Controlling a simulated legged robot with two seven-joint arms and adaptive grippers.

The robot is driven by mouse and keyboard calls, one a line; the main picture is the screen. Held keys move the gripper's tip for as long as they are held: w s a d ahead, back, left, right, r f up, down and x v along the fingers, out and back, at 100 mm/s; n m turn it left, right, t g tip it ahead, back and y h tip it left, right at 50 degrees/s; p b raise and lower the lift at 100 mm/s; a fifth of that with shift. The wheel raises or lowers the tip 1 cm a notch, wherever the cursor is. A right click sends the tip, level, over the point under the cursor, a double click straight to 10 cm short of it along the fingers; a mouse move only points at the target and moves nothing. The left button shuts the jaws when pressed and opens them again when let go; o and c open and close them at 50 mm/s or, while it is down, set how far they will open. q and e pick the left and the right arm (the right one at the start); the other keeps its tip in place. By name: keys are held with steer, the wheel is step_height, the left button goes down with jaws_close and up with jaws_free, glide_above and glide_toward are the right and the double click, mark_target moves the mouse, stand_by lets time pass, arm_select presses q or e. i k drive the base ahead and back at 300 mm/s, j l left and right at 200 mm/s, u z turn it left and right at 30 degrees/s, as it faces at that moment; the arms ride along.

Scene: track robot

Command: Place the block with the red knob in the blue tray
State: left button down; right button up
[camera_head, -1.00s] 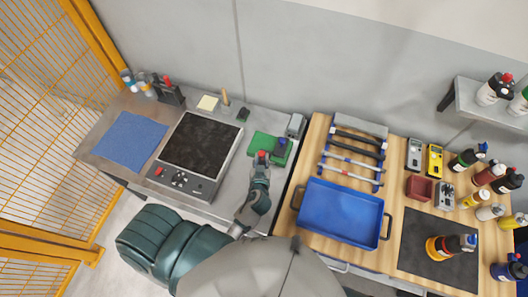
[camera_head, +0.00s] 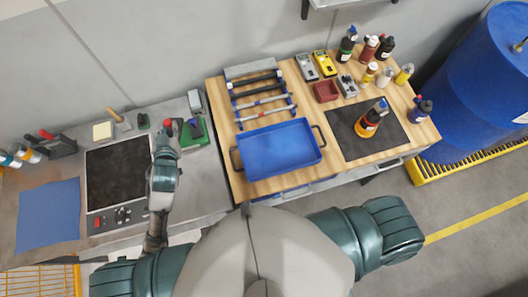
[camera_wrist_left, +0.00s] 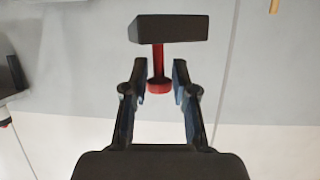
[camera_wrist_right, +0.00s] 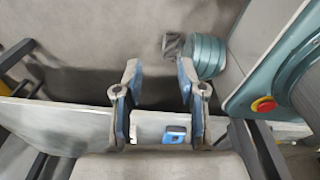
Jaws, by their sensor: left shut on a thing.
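The block with the red knob shows in the left wrist view: a dark block (camera_wrist_left: 168,28) with a red knob and stem (camera_wrist_left: 158,72) pointing toward my gripper. My left gripper (camera_wrist_left: 160,80) has its fingers on either side of the red knob and holds the block. In the head view my left gripper (camera_head: 166,150) is over the grey bench, beside the green tray (camera_head: 205,139), with red at its tip. The blue tray (camera_head: 279,149) is empty on the wooden table, to the right. My right gripper (camera_wrist_right: 158,85) is open and empty in the right wrist view.
A rack of bars (camera_head: 263,99) stands behind the blue tray. A black mat (camera_head: 350,143) with an orange-labelled bottle (camera_head: 369,122) lies to the right. Several bottles and a red bin (camera_head: 326,91) stand at the back right. A dark-topped device (camera_head: 117,172) is left of my arm.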

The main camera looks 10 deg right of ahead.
mark_target(262, 156)
steer(key=k+z, duration=0.65)
steer(key=z, duration=0.9)
